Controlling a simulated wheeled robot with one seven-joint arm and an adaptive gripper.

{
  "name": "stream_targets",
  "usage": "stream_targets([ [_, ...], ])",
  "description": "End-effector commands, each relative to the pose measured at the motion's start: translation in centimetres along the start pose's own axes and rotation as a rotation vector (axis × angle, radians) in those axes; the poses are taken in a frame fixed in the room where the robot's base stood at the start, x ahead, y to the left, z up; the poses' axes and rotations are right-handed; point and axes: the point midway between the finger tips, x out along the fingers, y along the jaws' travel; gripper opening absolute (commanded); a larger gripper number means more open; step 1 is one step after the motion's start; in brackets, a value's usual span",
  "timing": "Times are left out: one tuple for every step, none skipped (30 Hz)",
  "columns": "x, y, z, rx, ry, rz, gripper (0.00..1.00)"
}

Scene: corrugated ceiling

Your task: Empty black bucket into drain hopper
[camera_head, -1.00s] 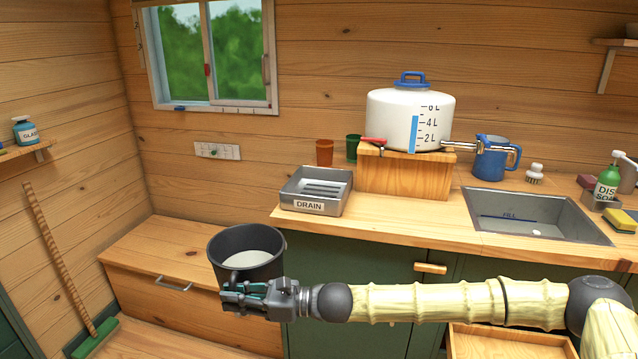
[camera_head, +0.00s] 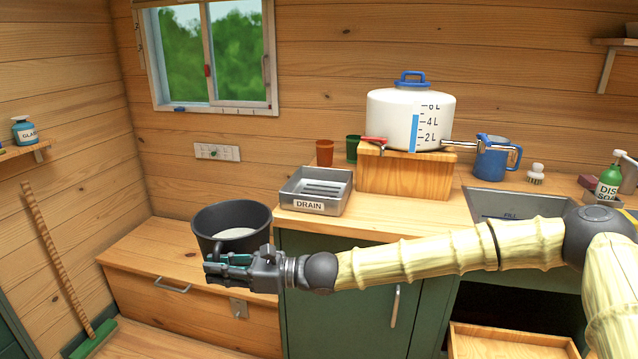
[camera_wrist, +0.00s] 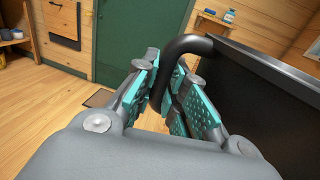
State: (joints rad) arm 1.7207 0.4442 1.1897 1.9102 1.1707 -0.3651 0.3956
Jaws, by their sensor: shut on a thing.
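The black bucket (camera_head: 206,222) holds pale grey-white contents and is upright or nearly so, in front of the counter at the left. My gripper (camera_head: 212,268) is shut on its handle. In the wrist view my gripper (camera_wrist: 163,100) has its teal pads around the dark curved handle, and the black bucket (camera_wrist: 265,110) wall fills the right side. The drain hopper (camera_head: 308,206), a grey metal tray labelled DRAIN with slats inside, sits at the counter's left end. It is apart from the bucket, to its right and farther back.
A white tank (camera_head: 395,118) stands on a wooden block right of the drain, with a blue jug (camera_head: 490,160) at its tap. Two small cups (camera_head: 325,152) stand behind the drain. A wooden bench (camera_head: 150,258) lies beneath the bucket; a broom (camera_head: 55,260) leans at left.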

Motion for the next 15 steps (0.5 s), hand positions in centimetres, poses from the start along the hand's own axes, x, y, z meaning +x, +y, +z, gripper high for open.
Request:
stream_targets([
  [0.1, -0.2, 0.8, -0.008, -0.003, -0.002, 0.00],
  [0.2, -0.3, 0.9, -0.008, -0.003, -0.005, 0.00],
  [0.2, -0.4, 1.1, -0.009, -0.004, -0.008, 0.00],
  [0.3, -0.5, 1.4, -0.008, -0.004, -0.011, 0.00],
  [0.3, -0.6, 1.5, -0.008, -0.004, -0.013, 0.00],
  [0.4, -0.8, 1.7, -0.008, -0.003, -0.018, 0.00],
  [0.4, -0.9, 1.9, -0.009, -0.002, -0.021, 0.00],
  [0.4, -1.0, 2.1, -0.008, -0.003, -0.025, 0.00],
  [0.5, -1.2, 2.3, -0.007, -0.004, -0.029, 0.00],
  [0.5, -1.3, 2.5, -0.009, -0.003, -0.033, 0.00],
  [0.5, -1.5, 2.7, -0.008, -0.003, -0.038, 0.00],
  [0.5, -1.6, 2.9, -0.008, -0.003, -0.043, 0.00],
  [0.5, -1.8, 3.1, -0.008, -0.003, -0.047, 0.00],
  [0.5, -1.9, 3.3, -0.009, -0.003, -0.051, 0.00],
  [0.5, -2.1, 3.5, -0.008, -0.003, -0.057, 0.00],
])
